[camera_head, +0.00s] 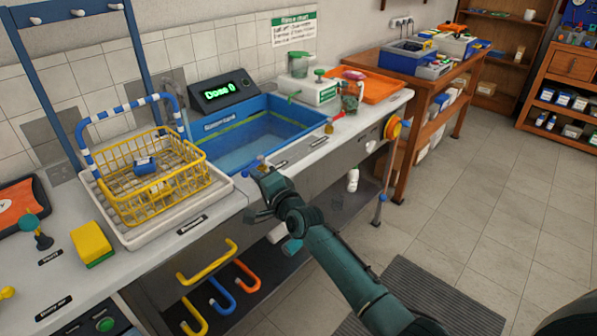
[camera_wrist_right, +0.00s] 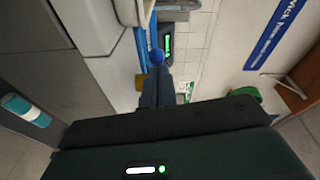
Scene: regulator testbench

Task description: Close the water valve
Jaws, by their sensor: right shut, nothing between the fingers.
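My right gripper (camera_head: 258,168) is over the front edge of the counter, just in front of the blue basin. It is shut and empty. A small blue ball-shaped knob (camera_wrist_right: 157,56) shows just past the finger ends in the right wrist view; I cannot tell whether they touch, or whether this knob is the water valve. An orange round handwheel (camera_head: 392,128) sits on the bench's front right side, apart from the gripper. No part is clearly marked as the water valve. My left gripper is out of view.
The blue basin (camera_head: 226,140) holds water, with a display (camera_head: 222,92) reading "Dose 0" behind it. A yellow wire basket (camera_head: 155,205) stands on a white tray at left. Hooks (camera_head: 222,300) hang below the counter front. An orange tray (camera_head: 372,88) is at the right end.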

